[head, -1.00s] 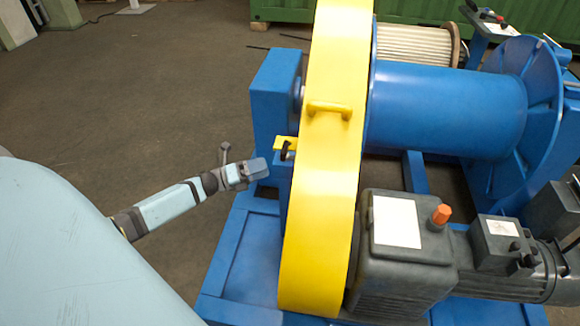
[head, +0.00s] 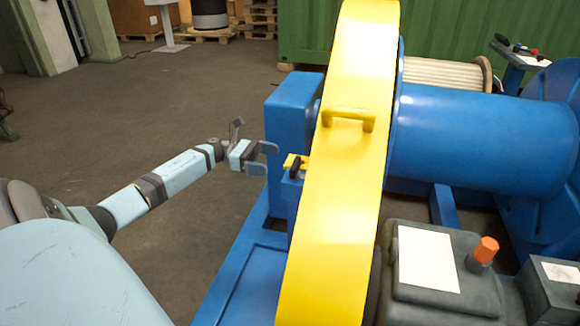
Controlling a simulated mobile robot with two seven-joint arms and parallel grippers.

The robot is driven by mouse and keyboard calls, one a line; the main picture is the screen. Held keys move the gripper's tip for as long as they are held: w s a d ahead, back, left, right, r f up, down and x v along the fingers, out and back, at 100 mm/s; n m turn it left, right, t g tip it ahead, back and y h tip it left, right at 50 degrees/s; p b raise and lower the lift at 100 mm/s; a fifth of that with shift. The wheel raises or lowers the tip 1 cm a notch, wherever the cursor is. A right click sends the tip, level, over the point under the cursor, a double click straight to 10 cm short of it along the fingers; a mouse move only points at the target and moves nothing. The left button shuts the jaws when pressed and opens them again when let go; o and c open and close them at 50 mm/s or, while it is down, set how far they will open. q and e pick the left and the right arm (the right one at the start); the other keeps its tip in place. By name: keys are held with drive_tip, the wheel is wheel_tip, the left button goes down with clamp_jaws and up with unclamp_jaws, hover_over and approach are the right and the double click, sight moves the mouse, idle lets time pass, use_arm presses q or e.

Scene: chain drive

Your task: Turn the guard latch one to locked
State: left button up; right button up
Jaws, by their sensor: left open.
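The guard latch (head: 295,166) shows as a small dark handle on a blue post, beside a yellow tab (head: 289,159) on the left side of the yellow guard (head: 340,210). I cannot tell its exact turn position. My left gripper (head: 267,158) is open and empty, just left of the latch. Its two fingers point right toward the latch, with a small gap in the picture. My right gripper is not in view.
The blue bearing block (head: 290,115) stands just behind the latch, and the blue frame (head: 236,285) lies below. The guard has a yellow handle (head: 348,119). A grey gearbox (head: 420,240) with an orange cap (head: 486,250) is at the right. The floor left is clear.

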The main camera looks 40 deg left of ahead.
sight(295, 167)
use_arm(q)
drive_tip(key=b+x, duration=0.1)
drive_tip(key=x, duration=0.6)
drive_tip(key=shift+d, duration=0.1)
drive_tip(key=c, duration=0.8)
